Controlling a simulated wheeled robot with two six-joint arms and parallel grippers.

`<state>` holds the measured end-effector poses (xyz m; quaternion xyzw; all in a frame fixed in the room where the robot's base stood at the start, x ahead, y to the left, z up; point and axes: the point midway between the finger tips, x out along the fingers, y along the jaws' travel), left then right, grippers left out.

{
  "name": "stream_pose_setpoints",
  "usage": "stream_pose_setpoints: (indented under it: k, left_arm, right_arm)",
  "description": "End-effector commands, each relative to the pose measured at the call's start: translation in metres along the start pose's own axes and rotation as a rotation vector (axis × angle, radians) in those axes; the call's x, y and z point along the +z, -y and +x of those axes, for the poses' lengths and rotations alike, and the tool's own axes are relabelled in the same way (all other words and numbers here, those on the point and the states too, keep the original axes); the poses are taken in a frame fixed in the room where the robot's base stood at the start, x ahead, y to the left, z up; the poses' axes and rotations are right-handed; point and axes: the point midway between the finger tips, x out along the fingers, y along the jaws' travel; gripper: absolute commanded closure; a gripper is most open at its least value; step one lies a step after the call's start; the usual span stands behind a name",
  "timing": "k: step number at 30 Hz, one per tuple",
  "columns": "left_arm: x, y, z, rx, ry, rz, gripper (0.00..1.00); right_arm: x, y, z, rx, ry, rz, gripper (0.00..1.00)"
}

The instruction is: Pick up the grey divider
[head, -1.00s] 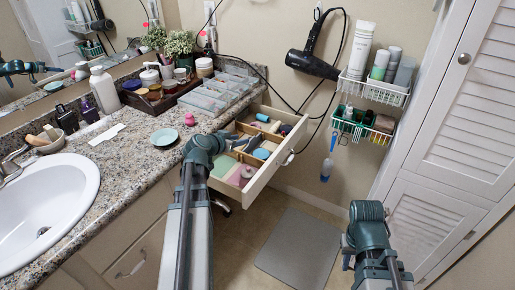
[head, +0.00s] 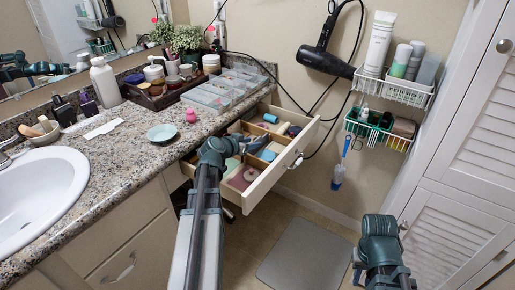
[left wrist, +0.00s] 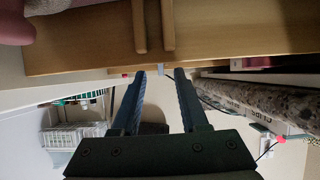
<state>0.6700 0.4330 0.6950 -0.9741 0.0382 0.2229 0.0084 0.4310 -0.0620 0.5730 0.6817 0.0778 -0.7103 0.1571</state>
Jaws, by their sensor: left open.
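My left gripper (head: 258,144) is open and reaches over the open drawer (head: 285,165) in the head view. In the left wrist view the two dark fingers of the left gripper (left wrist: 160,72) are apart. A small grey piece (left wrist: 160,69) shows between and beyond the fingertips, apart from them; it may be the grey divider, but I cannot tell for sure. No grey divider stands out in the head view, where my arm and gripper hide part of the drawer. My right arm shows at the lower right, but its fingers do not.
The drawer has wooden partitions (left wrist: 139,25) and holds a blue roll (head: 270,118), a pink item (head: 241,177) and other small things. The granite counter (head: 130,160) borders it on the left. Wire baskets (head: 392,88) hang at the right. A grey mat (head: 305,255) lies on the floor.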

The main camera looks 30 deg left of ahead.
Motion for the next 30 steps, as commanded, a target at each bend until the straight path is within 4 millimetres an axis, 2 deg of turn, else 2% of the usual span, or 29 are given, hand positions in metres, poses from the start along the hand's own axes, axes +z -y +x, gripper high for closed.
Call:
stream_pose_setpoints:
  k: [5,12,20,27,30]
  left_arm:
    - [0.003,0.002,0.014,0.000,0.000,0.001,0.56]
    - [0.005,0.003,0.049,0.001,0.001,0.001,0.56]
    - [0.003,0.002,0.051,-0.001,0.000,0.001,0.56]
    - [0.003,0.002,0.051,0.000,0.000,0.001,0.98]
    - [0.003,0.002,0.051,0.000,0.000,0.001,1.00]
  right_arm:
    - [-0.001,0.001,0.009,0.001,0.000,0.000,0.75]
    - [-0.002,0.002,0.025,0.003,0.000,-0.002,0.75]
    - [-0.002,0.002,0.025,0.004,0.000,-0.002,0.75]
    - [-0.002,0.002,0.025,0.004,0.000,-0.002,0.75]
    - [-0.002,0.002,0.025,0.004,0.000,-0.002,0.75]
